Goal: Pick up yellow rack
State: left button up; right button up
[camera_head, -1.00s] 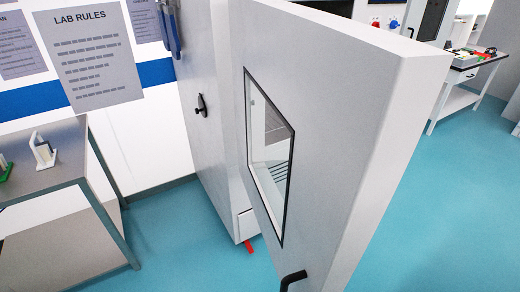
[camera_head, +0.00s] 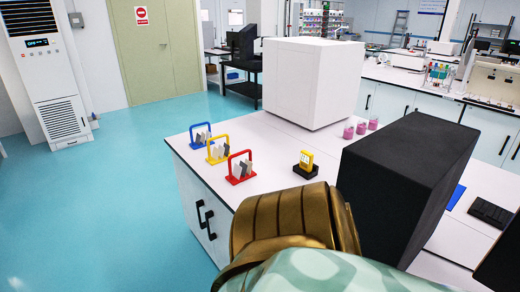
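The yellow rack (camera_head: 217,160) stands upright on the white bench top (camera_head: 262,142), near the bench's left end. It has a raised handle frame, and pale and grey flat pieces stand in it. It sits between a blue rack (camera_head: 200,146) behind it and a red rack (camera_head: 240,179) in front of it, apart from both. Neither of my grippers shows in the head view, and nothing is seen touching the yellow rack.
A small yellow device on a black base (camera_head: 306,167) stands right of the racks. A large white box (camera_head: 312,80), pink-filled vessels (camera_head: 360,128) and a big black box (camera_head: 400,175) stand farther right. Open blue floor (camera_head: 120,200) lies left of the bench.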

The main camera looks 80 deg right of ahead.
aim_at(222, 154)
jog(key=z, duration=2.25)
jog(key=k, duration=0.15)
jog(key=k+z, duration=0.15)
jog(key=z, duration=0.2)
jog(key=k+z, duration=0.2)
jog(key=z, duration=0.15)
jog(key=k+l+z, duration=0.15)
jog(key=z, duration=0.2)
jog(key=i+j+z, duration=0.25)
jog(key=j+z, duration=0.25)
jog(key=j, duration=0.15)
jog(key=i+j+z, duration=0.25)
jog(key=j, duration=0.15)
jog(key=j+z, duration=0.25)
jog(key=j, duration=0.15)
jog(key=k, duration=0.05)
